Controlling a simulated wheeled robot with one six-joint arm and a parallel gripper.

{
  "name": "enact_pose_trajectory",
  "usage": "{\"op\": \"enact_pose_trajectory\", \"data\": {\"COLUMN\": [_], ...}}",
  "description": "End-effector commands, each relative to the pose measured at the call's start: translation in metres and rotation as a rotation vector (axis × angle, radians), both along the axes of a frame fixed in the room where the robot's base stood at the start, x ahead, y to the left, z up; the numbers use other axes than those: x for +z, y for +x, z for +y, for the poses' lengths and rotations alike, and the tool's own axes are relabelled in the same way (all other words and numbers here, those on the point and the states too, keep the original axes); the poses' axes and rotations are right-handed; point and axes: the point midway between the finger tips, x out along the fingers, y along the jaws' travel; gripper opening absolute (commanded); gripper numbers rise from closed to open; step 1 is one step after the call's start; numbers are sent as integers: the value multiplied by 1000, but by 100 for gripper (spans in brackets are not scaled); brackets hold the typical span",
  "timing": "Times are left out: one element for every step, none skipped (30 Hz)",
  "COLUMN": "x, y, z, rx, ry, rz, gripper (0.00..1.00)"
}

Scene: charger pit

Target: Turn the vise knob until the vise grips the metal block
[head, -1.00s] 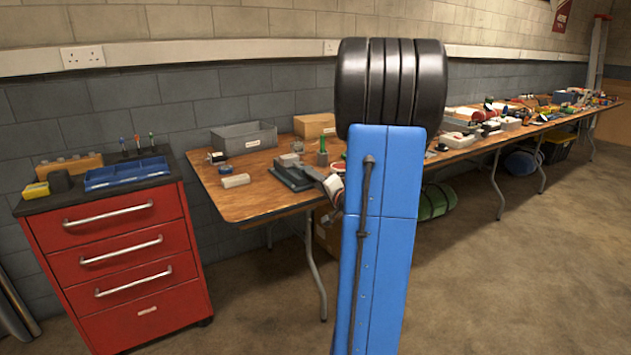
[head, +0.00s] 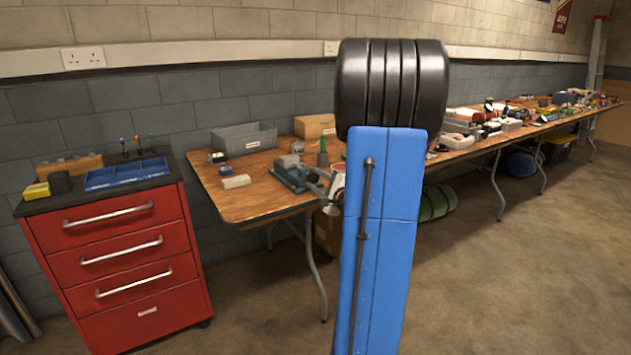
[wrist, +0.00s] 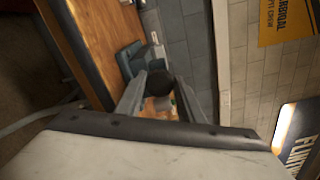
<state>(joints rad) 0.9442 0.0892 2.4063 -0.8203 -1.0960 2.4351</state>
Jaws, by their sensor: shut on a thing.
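The grey-green vise (head: 292,178) sits on the wooden table near its front left edge. It also shows in the wrist view (wrist: 128,57), seen sideways. A small light-grey block, which looks like the metal block (head: 288,160), is at the vise's back end; I cannot tell whether the jaws touch it. My gripper (head: 322,184) is at the vise's front right side, partly hidden behind my blue arm. In the wrist view my gripper (wrist: 160,92) has its two fingers on either side of the round dark knob (wrist: 158,81) and is shut on it.
A grey open bin (head: 245,139) and a cardboard box (head: 314,126) stand behind the vise. A whitish block (head: 236,182) lies left of it, and a green-topped cylinder (head: 322,157) stands nearby. A red drawer cabinet (head: 128,265) stands left, across a gap.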

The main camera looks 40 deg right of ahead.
Motion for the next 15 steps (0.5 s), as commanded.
{"op": "enact_pose_trajectory", "data": {"x": [-3, -3, -3, -3, -3, -3, -3, -3, -3, -3, -2, -3, -3, -2, -2], "y": [-1, -1, -1, -1, -1, -1, -1, -1, -1, -1, -1, -1, -1, -1, -1], "z": [1, 1, 1, 1, 0, 0, 0, 0, 0, 0, 0, 0, 0, 0, 0], "rx": [-1, -1, -1, -1, -1, -1, -1, -1, -1, -1, -1, -1, -1, -1, -1], "ry": [25, 37, 53, 63, 71, 83, 90, 96, 101, 105, 109, 113, 115, 116, 117], "rz": [0, -3, -7, -9, -11, -14, -16, -17, -18, -19, -20, -21, -22, -22, -22], "gripper": [12, 12, 12, 12, 12, 12, 12, 12, 12, 12, 12, 12, 12, 12, 12]}}
